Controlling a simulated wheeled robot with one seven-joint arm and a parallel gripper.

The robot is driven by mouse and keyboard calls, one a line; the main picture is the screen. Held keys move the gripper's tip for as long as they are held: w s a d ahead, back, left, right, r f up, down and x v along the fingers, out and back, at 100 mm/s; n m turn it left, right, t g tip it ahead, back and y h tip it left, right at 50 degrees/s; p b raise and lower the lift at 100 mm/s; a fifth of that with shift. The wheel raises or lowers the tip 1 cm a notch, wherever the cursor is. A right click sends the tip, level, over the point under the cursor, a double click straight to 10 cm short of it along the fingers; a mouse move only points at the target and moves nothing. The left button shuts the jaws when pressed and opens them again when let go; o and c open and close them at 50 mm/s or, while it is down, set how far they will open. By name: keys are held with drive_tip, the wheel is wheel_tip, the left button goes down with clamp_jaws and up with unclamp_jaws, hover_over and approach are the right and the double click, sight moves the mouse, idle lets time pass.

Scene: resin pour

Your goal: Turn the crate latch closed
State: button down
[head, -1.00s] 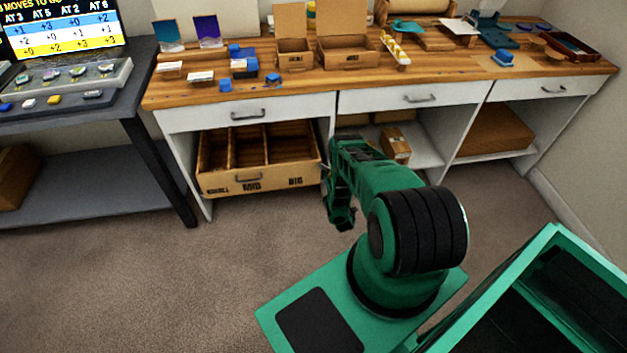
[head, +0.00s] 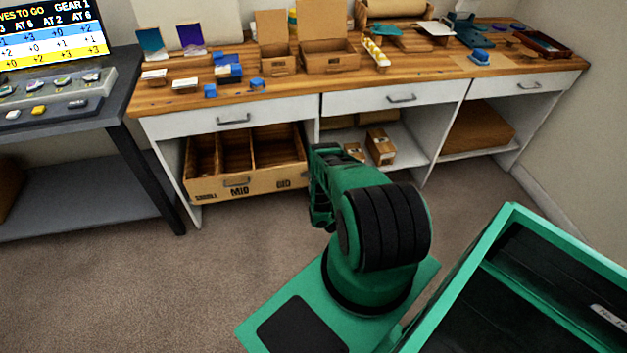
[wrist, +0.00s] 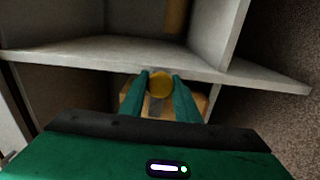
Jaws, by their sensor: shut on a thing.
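I cannot tell which way the latch is turned. No latch shows in the head view.
The workbench (head: 300,90) has a white shelf under it with small cardboard boxes (head: 380,147). In the wrist view, a pale shelf edge (wrist: 85,58) runs close above my fingers. A green bin (head: 470,275) stands at the lower right. The carpet at the left (head: 120,290) is clear.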

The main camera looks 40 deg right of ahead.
drive_tip(key=shift+s+a+f+n, duration=0.15)
drive_tip(key=shift+a+f+n, duration=0.15)
drive_tip(key=shift+a, duration=0.05)
drive_tip(key=c, duration=1.5)
unclamp_jaws()
drive_tip(key=shift+o, duration=0.7)
drive_tip(key=shift+d+r, duration=0.1)
drive_tip(key=shift+d, duration=0.05)
drive_tip(key=v, duration=1)
drive_tip(key=shift+s+a, duration=0.25)
